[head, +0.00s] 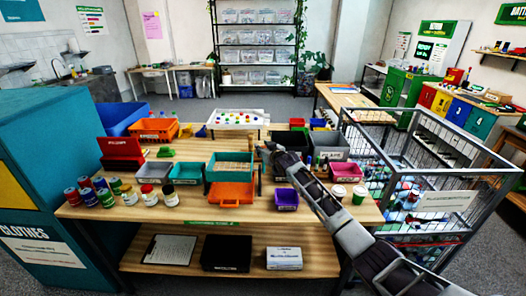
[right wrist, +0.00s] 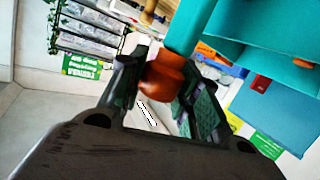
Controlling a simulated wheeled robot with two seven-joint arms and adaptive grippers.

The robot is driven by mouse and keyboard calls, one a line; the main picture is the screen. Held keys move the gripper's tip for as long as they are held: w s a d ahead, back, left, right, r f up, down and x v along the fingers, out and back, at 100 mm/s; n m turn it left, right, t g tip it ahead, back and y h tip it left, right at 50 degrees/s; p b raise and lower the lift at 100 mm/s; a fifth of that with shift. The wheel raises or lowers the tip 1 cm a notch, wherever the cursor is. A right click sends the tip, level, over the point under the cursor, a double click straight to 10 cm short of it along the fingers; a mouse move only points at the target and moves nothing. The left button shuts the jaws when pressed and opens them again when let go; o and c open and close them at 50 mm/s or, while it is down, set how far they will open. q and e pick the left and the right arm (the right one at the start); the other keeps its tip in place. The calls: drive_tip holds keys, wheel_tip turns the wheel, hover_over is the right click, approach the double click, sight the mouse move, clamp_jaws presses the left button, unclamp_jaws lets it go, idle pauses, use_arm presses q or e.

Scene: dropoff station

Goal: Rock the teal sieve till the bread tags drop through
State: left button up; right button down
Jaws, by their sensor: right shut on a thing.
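The teal sieve (head: 209,172) stands in the middle of the table, a square box with a tan inside, just behind and above an orange tray (head: 232,195). My right gripper (head: 266,151) is at its right back side. In the right wrist view my right gripper (right wrist: 168,88) is shut on an orange grip (right wrist: 165,72) at the end of a teal bar (right wrist: 185,28), with teal panels (right wrist: 262,38) to the right. I cannot make out bread tags inside the sieve. My left gripper is not in view.
Grey bins (head: 187,174), a purple bin (head: 286,200) and several jars and cans stand around the sieve. A white tray with coloured bits (head: 237,112) is behind. A wire cage (head: 380,150) stands at the right. Bare wood (head: 235,213) shows along the front edge.

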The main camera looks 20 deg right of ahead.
drive_tip(key=shift+g, duration=0.7)
drive_tip(key=shift+w+d+f, duration=0.25)
drive_tip(key=shift+w+d, duration=0.1)
drive_tip(key=shift+w, duration=0.45)
drive_tip(key=shift+w+d+f, duration=0.3)
drive_tip(key=shift+w+d, duration=0.05)
drive_tip(key=shift+w, duration=0.5)
drive_tip(key=shift+w+d+f, duration=0.25)
drive_tip(key=shift+w+d, duration=0.1)
drive_tip(key=shift+w, duration=0.45)
drive_tip(key=shift+w+d+f, duration=0.1)
drive_tip(key=shift+f, duration=0.05)
drive_tip(key=c, duration=1.4)
unclamp_jaws()
drive_tip(key=o, duration=0.4)
drive_tip(key=shift+d+f+m, duration=0.15)
drive_tip(key=shift+d+m, duration=0.05)
drive_tip(key=shift+m, duration=0.1)
drive_tip(key=shift+c, duration=0.2)
drive_tip(key=shift+a, duration=0.35)
